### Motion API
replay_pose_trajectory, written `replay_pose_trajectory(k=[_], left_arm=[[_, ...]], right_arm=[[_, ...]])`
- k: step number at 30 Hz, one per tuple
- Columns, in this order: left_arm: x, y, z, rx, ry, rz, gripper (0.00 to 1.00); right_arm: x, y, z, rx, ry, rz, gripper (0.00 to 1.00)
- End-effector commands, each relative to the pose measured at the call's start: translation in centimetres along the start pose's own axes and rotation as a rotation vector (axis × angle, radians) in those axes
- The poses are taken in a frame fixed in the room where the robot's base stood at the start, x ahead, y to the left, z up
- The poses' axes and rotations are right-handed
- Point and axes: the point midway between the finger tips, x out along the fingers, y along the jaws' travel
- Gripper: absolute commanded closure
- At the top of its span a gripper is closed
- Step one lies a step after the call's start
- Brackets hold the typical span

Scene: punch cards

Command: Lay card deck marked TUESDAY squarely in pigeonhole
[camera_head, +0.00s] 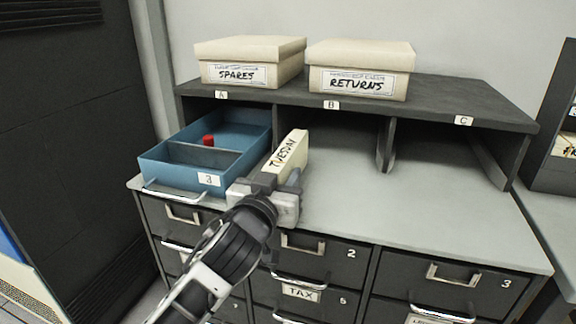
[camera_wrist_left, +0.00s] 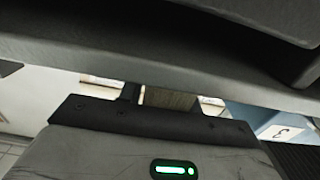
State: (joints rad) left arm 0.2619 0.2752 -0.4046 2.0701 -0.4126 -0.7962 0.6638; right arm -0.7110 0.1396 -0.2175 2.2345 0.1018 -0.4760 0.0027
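The cream card deck marked TUESDAY (camera_head: 289,152) stands on its narrow side, its long side angled toward the back right. My left gripper (camera_head: 272,182) is shut on its near end. The deck is in front of the pigeonhole unit (camera_head: 440,97), at the mouth of pigeonhole B (camera_head: 345,135). Whether it touches the counter I cannot tell. Pigeonhole B looks empty, its left part hidden by the deck. In the left wrist view a brownish strip (camera_wrist_left: 170,98) shows beyond the gripper body; I cannot tell if it is the deck. My right gripper is not in view.
A blue drawer (camera_head: 222,179) with a red object (camera_head: 208,140) sticks out of pigeonhole A, close left of my gripper. Pigeonhole C (camera_head: 440,155) looks empty. Boxes SPARES (camera_head: 250,60) and RETURNS (camera_head: 360,68) stand on top. The counter (camera_head: 400,215) is clear at right.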

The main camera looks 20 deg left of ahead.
Motion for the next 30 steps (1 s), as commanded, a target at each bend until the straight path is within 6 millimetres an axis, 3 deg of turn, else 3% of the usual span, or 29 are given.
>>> replay_pose_trajectory(k=[1,3,17,23,30], left_arm=[[0.0,0.0,0.0,0.000,0.000,0.000,0.81],[0.0,0.0,0.0,0.000,0.000,0.000,1.00],[0.0,0.0,-1.2,0.000,0.006,-0.001,1.00],[-0.3,-0.2,-4.1,-0.001,0.009,0.000,1.00],[-3.4,-3.2,-9.2,0.001,0.011,-0.001,1.00]], right_arm=[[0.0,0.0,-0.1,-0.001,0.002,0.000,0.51],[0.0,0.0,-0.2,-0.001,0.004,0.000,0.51],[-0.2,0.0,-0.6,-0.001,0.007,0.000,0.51],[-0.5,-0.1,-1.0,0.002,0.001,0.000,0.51],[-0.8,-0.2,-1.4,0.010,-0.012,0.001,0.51]])
